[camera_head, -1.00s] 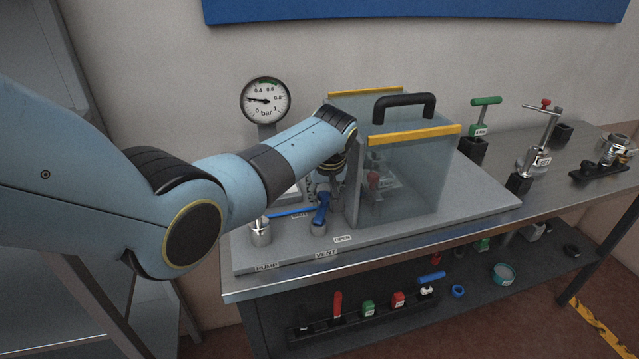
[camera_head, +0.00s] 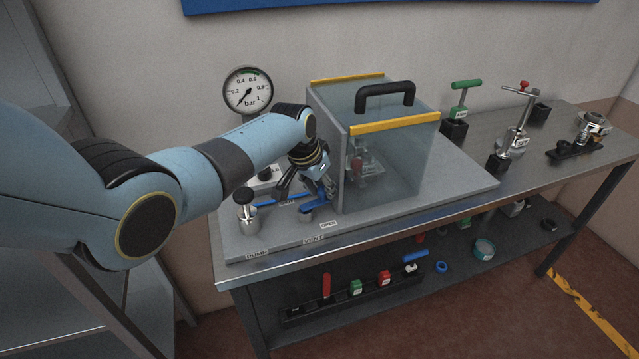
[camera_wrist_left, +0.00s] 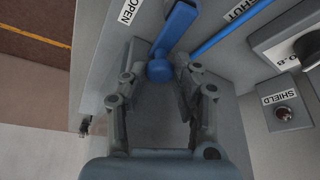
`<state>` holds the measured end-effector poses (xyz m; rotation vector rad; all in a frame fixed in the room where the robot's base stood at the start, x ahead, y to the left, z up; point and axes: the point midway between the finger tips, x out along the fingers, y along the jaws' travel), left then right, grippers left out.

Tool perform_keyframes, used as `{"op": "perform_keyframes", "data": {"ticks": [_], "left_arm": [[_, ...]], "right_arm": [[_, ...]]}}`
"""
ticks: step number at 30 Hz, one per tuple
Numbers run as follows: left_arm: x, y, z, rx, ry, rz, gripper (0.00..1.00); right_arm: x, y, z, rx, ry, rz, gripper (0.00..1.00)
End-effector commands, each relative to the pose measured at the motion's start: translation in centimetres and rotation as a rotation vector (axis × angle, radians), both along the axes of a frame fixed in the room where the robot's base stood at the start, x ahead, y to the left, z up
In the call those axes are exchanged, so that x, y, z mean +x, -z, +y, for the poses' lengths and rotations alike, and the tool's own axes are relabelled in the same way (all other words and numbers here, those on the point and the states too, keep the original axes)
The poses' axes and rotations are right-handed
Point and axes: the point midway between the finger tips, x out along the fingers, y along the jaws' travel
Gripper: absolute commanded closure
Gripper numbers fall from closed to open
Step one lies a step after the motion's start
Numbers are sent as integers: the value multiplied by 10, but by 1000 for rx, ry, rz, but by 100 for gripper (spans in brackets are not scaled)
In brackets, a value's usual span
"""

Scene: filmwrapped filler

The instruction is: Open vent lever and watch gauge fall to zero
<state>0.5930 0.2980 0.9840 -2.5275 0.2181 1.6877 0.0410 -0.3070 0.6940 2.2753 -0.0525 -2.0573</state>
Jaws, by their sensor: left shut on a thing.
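The blue vent lever (camera_head: 316,207) sits on a short metal post at the front of the grey panel. In the left wrist view the lever (camera_wrist_left: 178,28) runs from a round blue hub, between the OPEN label (camera_wrist_left: 128,12) and the SHUT label (camera_wrist_left: 240,10). My left gripper (camera_head: 318,196) is shut on the lever; in the wrist view its fingers (camera_wrist_left: 157,72) lie on both sides near the hub. The pressure gauge (camera_head: 248,90) stands behind on the left, its needle pointing lower left, at or near zero. My right gripper is not in view.
A clear shield box (camera_head: 400,165) with a black handle stands right beside my left gripper. The metal pump (camera_head: 245,212) is left of the lever. Tools stand at the bench's right (camera_head: 515,135); more lie on the shelf below.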

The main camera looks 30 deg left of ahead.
Motion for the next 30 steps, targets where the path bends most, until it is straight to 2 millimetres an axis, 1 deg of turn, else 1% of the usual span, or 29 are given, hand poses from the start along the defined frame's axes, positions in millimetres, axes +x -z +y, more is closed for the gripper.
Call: {"op": "perform_keyframes", "data": {"ticks": [3, 10, 26, 27, 30], "left_arm": [[-1, 0, -1, 1, 61, 0, 100], [-4, 0, -4, 1, 136, 1, 100], [-4, 0, -5, 1, 159, 1, 100], [-4, 0, -5, 1, 159, 1, 68], [-4, 0, -5, 1, 158, 1, 55]], "right_arm": [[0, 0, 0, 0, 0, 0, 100], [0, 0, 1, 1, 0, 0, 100], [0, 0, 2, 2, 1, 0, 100], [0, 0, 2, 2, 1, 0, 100], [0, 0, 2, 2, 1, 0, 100]]}}
